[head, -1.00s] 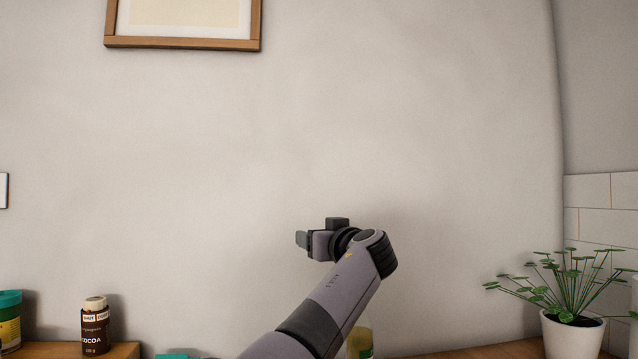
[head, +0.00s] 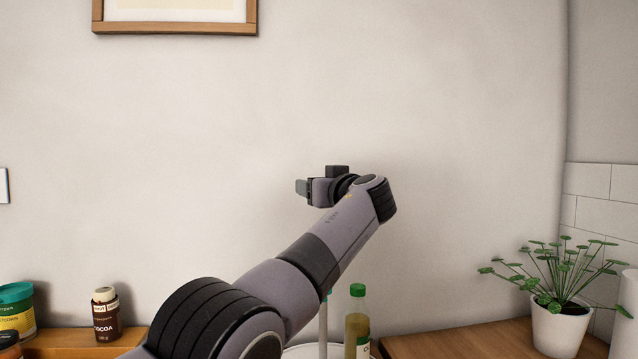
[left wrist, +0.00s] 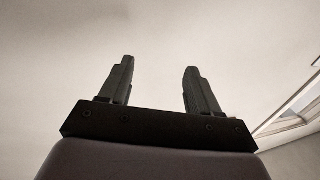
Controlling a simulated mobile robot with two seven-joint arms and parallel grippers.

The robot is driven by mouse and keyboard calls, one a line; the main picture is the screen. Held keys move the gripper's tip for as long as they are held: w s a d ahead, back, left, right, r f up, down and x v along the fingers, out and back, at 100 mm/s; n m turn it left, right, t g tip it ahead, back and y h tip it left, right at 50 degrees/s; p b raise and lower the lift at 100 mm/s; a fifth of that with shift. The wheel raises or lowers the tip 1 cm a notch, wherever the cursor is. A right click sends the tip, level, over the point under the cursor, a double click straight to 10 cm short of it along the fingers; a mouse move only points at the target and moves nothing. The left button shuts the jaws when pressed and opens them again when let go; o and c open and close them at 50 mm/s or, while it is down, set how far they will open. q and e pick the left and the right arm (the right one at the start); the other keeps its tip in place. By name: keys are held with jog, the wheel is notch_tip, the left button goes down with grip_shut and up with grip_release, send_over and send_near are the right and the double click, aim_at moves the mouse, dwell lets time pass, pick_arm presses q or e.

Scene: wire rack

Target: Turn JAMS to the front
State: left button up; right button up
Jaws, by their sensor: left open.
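My left gripper (head: 304,188) is raised in front of the bare wall in the head view, pointing left. In the left wrist view its two dark fingers (left wrist: 156,85) stand well apart with nothing between them. No label reading JAMS can be seen. Part of a pale round piece (head: 298,352) with a thin upright post (head: 323,325) shows at the bottom edge, largely hidden by my left arm; I cannot tell what it is. My right gripper is not in view.
A green-capped bottle (head: 357,322) stands right of my arm. A brown cocoa jar (head: 105,315) and a yellow tub with a teal lid (head: 17,310) are at lower left. A potted plant (head: 560,322) stands on the wooden counter (head: 470,345) at right. The wall around the gripper is clear.

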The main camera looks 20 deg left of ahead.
pick_arm(q)
jog(key=shift+c, duration=0.2)
jog(key=s+a+r+m+t+b, duration=0.1)
jog(key=a+r+m+t+b, duration=0.55)
jog(key=a+m+t, duration=0.45)
jog(key=s+d+f+n+g+h+b, duration=0.2)
jog(key=d+f+n+g+h+b, duration=0.1)
jog(key=f+n+h, duration=0.55)
jog(key=s+d+f+n+g+h+b, duration=0.25)
jog(key=f+n+h, duration=0.25)
jog(key=f+n, duration=0.7)
jog(key=s+d+f+n+g+h+b, duration=0.2)
jog(key=d+f+n+h, duration=0.35)
jog(key=n, duration=0.75)
jog(key=shift+h, duration=0.4)
jog(key=w, duration=0.3)
jog(key=w+p, duration=0.1)
jog(key=shift+w+d+f, duration=0.35)
jog(key=shift+w+f, duration=0.05)
jog(key=shift+x, duration=0.75)
